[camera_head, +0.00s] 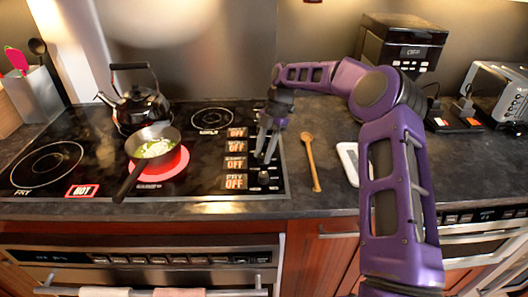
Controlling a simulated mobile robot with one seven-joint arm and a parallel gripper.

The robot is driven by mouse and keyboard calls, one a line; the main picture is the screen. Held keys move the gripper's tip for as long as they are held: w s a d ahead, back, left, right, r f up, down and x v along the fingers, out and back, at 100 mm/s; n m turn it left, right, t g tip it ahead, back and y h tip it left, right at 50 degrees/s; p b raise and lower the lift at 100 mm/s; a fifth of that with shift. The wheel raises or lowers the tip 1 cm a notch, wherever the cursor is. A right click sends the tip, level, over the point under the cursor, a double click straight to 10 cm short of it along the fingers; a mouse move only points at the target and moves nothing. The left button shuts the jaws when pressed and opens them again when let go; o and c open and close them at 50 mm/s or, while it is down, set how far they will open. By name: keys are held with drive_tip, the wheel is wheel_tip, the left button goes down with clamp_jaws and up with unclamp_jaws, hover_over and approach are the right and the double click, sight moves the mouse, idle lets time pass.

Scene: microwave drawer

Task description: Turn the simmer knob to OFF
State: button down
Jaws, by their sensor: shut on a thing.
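My gripper (264,156) reaches down over the knob column at the right side of the black cooktop (205,180). Its fingers are shut on a knob level with the third OFF label (236,163), which I take to be the simmer knob. The fingers mostly hide that knob, so its pointer cannot be read. The small print on that label is hard to read, but the large word is OFF. A pan (155,147) with pale and green food sits on a red-glowing burner (176,168) left of the gripper.
The fry label (236,182) and a dark knob (263,177) are just in front of the fingers. A black kettle (138,104) stands at the back left. A wooden spoon (311,162) and a white object (349,158) lie on the counter to the right.

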idle(0.4)
drive_tip(key=c, duration=0.5)
unclamp_jaws()
drive_tip(key=shift+c, duration=0.2)
drive_tip(key=v, duration=1.2)
drive_tip(key=shift+a, duration=0.15)
